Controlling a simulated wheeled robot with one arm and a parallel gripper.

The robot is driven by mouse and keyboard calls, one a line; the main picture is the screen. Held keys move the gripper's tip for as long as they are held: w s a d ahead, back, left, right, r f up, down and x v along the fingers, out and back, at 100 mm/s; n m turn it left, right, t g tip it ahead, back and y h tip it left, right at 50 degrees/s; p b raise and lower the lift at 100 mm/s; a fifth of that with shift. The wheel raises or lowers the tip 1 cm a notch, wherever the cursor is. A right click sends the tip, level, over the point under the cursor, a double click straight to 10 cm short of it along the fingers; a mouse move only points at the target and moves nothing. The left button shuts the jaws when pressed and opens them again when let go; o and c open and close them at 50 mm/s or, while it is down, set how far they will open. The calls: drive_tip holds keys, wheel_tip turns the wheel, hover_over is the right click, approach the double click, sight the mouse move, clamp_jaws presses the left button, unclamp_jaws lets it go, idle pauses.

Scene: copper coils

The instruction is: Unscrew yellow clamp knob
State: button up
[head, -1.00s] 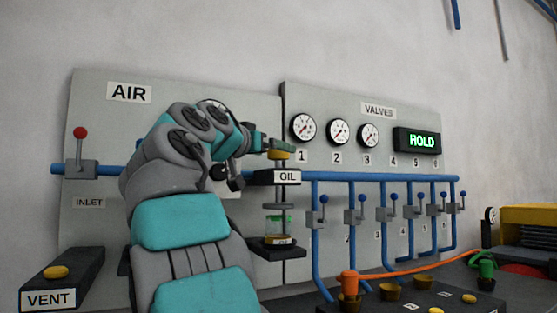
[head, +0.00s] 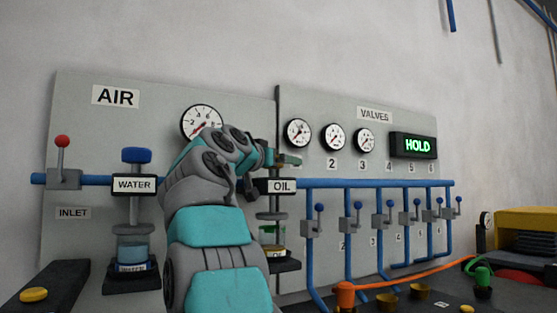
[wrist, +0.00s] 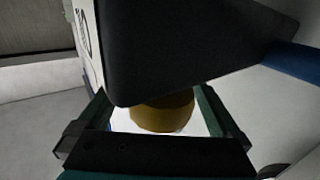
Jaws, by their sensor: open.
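The yellow clamp knob (wrist: 163,112) shows in the wrist view as a dull golden round shape, partly covered by a black block (wrist: 195,45). My gripper (wrist: 155,95) is open, with one dark green finger on each side of the knob. I cannot tell whether either finger touches it. In the head view my gripper (head: 287,160) is at the top of the OIL unit (head: 282,186), and the knob is not clearly visible there. Below the OIL label hangs a clear bowl (head: 272,235) with a green band.
The WATER unit (head: 134,185) with a blue knob (head: 136,155) stands left of my arm. A blue pipe (head: 380,183) with several valve levers runs right of the OIL unit. A red-topped inlet lever (head: 62,150) is far left. An orange hose (head: 420,269) crosses the lower right.

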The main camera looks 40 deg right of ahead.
drive_tip(key=c, duration=1.3)
